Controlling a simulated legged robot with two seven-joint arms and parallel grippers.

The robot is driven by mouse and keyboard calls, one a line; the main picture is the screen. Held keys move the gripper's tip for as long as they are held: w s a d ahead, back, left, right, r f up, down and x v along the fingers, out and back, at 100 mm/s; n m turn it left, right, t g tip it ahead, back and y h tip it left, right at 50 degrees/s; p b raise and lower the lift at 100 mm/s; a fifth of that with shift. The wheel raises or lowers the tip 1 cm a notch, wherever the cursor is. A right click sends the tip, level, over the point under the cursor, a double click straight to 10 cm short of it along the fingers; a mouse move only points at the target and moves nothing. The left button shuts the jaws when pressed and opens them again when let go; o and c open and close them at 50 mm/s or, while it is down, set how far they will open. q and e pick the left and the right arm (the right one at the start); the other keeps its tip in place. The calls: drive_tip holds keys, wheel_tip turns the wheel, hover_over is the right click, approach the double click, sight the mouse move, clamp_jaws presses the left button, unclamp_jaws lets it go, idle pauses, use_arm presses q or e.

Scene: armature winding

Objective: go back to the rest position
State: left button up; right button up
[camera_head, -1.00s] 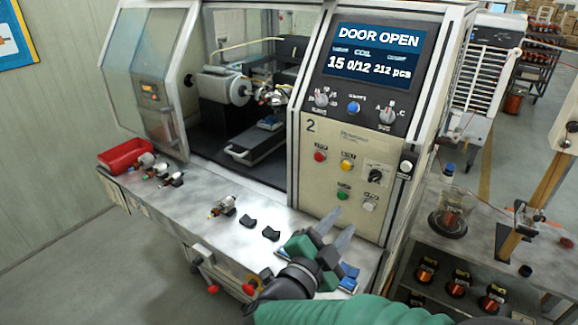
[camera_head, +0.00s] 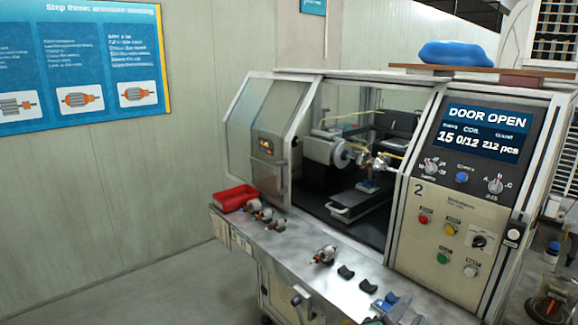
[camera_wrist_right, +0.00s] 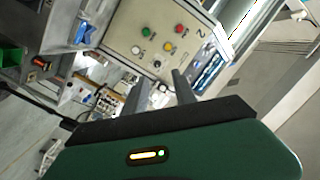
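My left gripper is in neither view. The winding machine (camera_head: 455,200) has its door open, and its screen (camera_head: 484,134) reads DOOR OPEN. An armature (camera_head: 325,255) lies on the metal shelf (camera_head: 335,285) before the machine, with two dark blocks (camera_head: 346,272) to its right.
A red tray (camera_head: 236,197) and several armatures (camera_head: 263,214) are at the shelf's left end. A blue item (camera_head: 388,301) lies near my right fingertips. A glass jar (camera_head: 550,298) stands at the far right. The floor at the left is clear.

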drive_tip(key=w+a+f+n+t+y, duration=0.1)
drive_tip(key=w+a+f+n+y, duration=0.3)
drive_tip(key=w+f+n+y, duration=0.15)
drive_tip(key=s+a+f+n+g+y, duration=0.3)
drive_tip(key=s+a+f+n+y, duration=0.15)
drive_tip(key=f+n+y, duration=0.35)
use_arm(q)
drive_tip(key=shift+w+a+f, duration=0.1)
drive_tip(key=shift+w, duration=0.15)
use_arm(e)
drive_tip(key=s+d+f+n+g+h, duration=0.1)
drive_tip(key=s+f+g, duration=0.3)
drive_tip(key=s, duration=0.4)
drive_tip(key=s+d+f+n+g, duration=0.2)
drive_tip(key=s+d+f+g, duration=0.2)
drive_tip(key=s+f, duration=0.3)
drive_tip(key=shift+s+n+h, duration=0.35)
drive_tip(key=shift+s, duration=0.05)
drive_tip(key=shift+d+f, duration=0.1)
drive_tip(key=shift+d, duration=0.05)
